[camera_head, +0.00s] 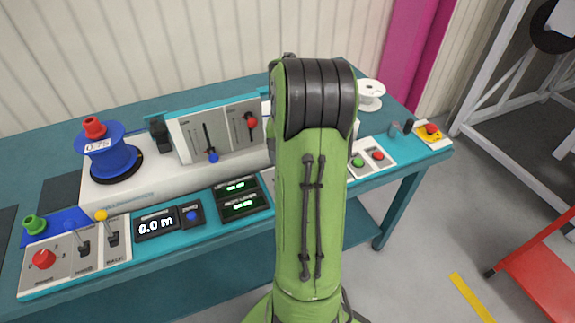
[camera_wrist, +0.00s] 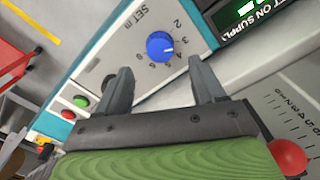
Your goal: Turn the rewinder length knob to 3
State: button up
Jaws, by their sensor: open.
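The blue length knob (camera_wrist: 159,45) sits on a white panel in the wrist view, with a printed number scale beside it and the label "SET m". A small pale mark shows on its lower right side; I cannot tell exactly which number it points to. My gripper (camera_wrist: 160,66) is open and empty, its two dark fingers apart on either side of the knob in the picture. The fingertips appear short of the knob; contact is not visible. In the head view, my green arm hides the knob and the gripper.
The teal bench (camera_head: 205,241) carries a blue reel (camera_head: 110,158), levers, a display (camera_head: 157,223) reading 0.0 m, a green button (camera_head: 358,161) and a red button (camera_head: 378,155). A yellow emergency-stop box (camera_head: 432,131) is at the right end. A red ball-topped lever (camera_wrist: 287,157) is near the wrist.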

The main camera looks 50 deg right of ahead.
notch_tip(320, 180, up, 9)
jog(key=p, duration=0.2)
dwell(0.4)
